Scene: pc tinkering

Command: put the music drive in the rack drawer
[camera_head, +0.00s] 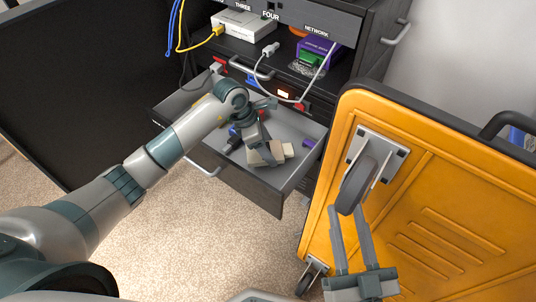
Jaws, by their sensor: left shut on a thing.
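The rack drawer (255,193) is pulled out, with its grey inside showing. My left gripper (268,152) reaches down into the drawer opening from above. It is shut on a small pale block, which I take to be the music drive; the fingers and hand partly hide it and no label can be read. I cannot tell whether the block touches the drawer floor. My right gripper (349,207) is at the lower right, empty, with its two fingers apart, in front of the orange case's wheel.
An orange wheeled case (430,200) stands close at right. Above, the rack shelf holds a white box (243,29), a purple box (318,52) and loose cables.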

